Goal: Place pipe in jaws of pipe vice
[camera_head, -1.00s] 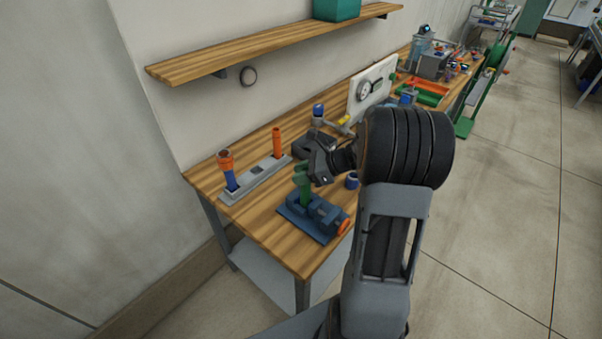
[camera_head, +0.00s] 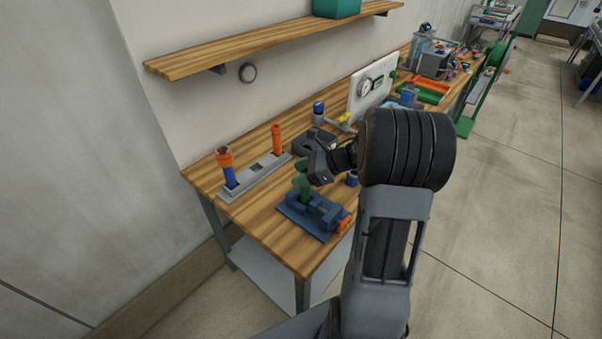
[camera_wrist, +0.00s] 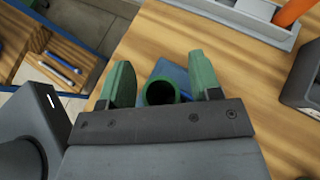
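The blue pipe vice (camera_head: 318,215) sits on the near end of the wooden bench. A green pipe (camera_head: 305,197) stands upright at the vice, its lower end between the jaws; how deep it sits is hidden. In the wrist view its round open end (camera_wrist: 160,92) faces me, with the blue vice (camera_wrist: 172,72) behind it. My gripper (camera_head: 304,178) is just above the vice. Its two green fingers (camera_wrist: 162,84) stand on either side of the pipe, with a visible gap on each side. The gripper is open around the pipe.
A grey rack (camera_head: 256,176) holds orange and blue upright pieces left of the vice. A dark block (camera_head: 310,143) and a blue cap-like piece (camera_head: 352,179) are close to my gripper. A white gauge panel (camera_head: 372,88) stands behind. A shelf (camera_head: 270,42) overhangs the bench.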

